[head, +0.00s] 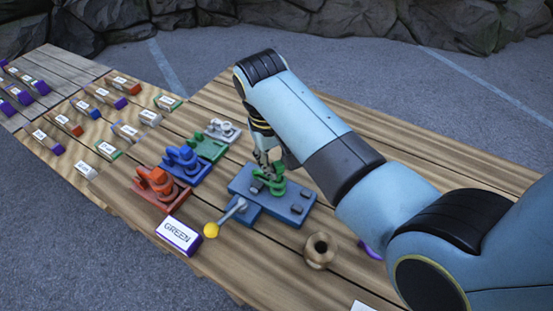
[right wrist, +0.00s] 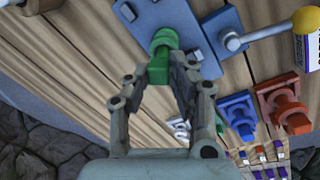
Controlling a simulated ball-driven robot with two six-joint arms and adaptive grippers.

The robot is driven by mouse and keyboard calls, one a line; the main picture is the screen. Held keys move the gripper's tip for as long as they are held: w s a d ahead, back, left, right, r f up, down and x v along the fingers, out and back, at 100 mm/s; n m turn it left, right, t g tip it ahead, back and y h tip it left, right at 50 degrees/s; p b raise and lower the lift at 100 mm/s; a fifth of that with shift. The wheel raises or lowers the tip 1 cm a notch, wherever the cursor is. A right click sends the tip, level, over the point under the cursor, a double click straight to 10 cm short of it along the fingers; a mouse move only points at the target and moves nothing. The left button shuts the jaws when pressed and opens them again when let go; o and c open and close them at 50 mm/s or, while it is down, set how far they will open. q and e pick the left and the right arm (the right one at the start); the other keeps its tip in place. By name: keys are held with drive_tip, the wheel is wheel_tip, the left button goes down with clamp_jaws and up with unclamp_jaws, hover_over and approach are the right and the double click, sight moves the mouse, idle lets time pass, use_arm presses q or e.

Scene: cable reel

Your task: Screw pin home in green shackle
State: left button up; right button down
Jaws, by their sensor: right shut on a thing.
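The green shackle (head: 274,187) stands on a blue fixture plate (head: 298,213) on the wooden table, partly hidden by my gripper. It also shows in the right wrist view (right wrist: 163,39), beyond the fingertips. My right gripper (head: 266,160) comes down over it from above. In the right wrist view its two fingers close on a green piece, which looks like the pin (right wrist: 158,70), in line with the shackle. How deep the pin sits and its thread are hidden. My left gripper is in neither view.
A lever with a yellow knob (head: 211,230) sticks out from the plate. A GREEN label block (head: 178,236) lies nearby. Red (head: 158,188), blue (head: 187,163), green (head: 207,147) and grey (head: 222,130) stands form a row at left. A brown ring-shaped piece (head: 320,252) stands at front right.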

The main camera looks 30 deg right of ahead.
drive_tip(key=shift+f, duration=0.9)
idle(0.4)
drive_tip(key=c, duration=1.7)
unclamp_jaws()
drive_tip(key=shift+c, duration=0.2)
clamp_jaws()
